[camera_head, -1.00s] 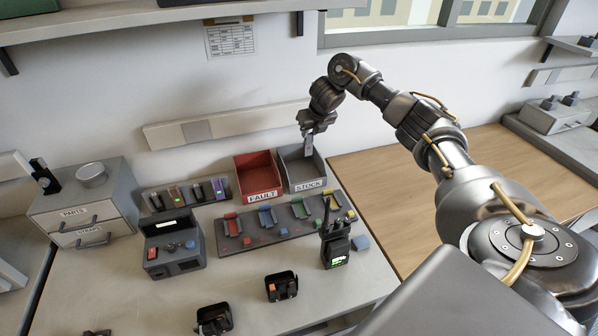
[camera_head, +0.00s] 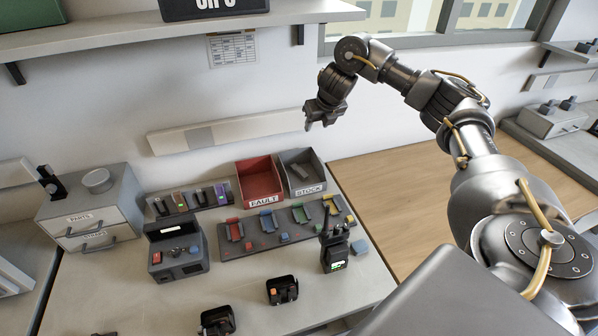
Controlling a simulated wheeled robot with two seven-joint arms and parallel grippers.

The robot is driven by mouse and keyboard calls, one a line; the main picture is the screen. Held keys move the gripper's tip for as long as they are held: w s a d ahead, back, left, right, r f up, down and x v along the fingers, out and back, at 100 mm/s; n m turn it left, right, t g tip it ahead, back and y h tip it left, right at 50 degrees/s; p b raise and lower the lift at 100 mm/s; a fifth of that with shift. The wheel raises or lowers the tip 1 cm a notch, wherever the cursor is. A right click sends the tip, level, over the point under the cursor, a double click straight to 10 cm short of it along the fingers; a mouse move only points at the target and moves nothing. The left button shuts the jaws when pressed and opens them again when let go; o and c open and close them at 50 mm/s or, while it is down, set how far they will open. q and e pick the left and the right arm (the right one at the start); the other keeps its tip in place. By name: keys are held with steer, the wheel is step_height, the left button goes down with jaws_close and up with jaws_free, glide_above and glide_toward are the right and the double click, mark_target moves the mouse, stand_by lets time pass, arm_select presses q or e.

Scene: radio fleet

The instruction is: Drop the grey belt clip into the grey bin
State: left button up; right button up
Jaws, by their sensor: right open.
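The grey bin (camera_head: 310,189), labelled STOCK, stands at the back of the bench. A small grey piece, which looks like the grey belt clip (camera_head: 299,171), lies inside it, partly in shadow. My right gripper (camera_head: 318,124) is above and slightly behind the bin, open and empty, with its fingers pointing down and clear of the bin. My left gripper is not in view.
The red FAULT bin (camera_head: 261,184) touches the grey bin's left side. In front are a rack with coloured clips (camera_head: 270,243), a handheld radio (camera_head: 335,250) and a dark test box (camera_head: 177,250). The wooden table (camera_head: 420,195) at right is clear.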

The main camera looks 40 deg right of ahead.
steer(key=shift+v, duration=0.9)
